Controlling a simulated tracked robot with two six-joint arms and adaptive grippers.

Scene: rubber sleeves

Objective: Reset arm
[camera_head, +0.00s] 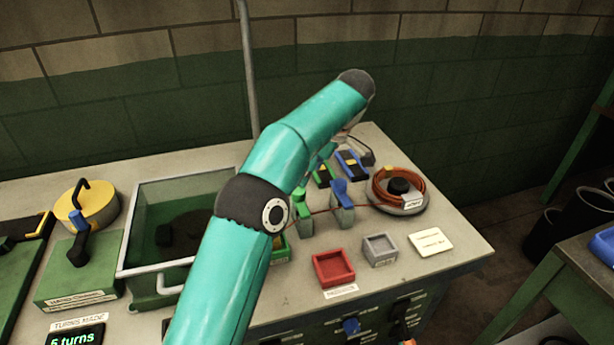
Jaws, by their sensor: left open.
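My left arm, teal with dark joints, reaches up across the middle of the head view. My left gripper (329,152) shows only in part below the dark wrist end, over the back of the workbench (400,259). It is open, and much of it is hidden behind the arm. I see nothing held in it. The gap between the gripper and the small items near it is hard to judge.
A clear tank (158,272), a yellow disc (88,206) and a green crank unit (75,270) stand at left. A red tray (333,268), a grey tray (380,250) and an orange cable coil (400,190) are at right. Beyond the bench's right edge is floor.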

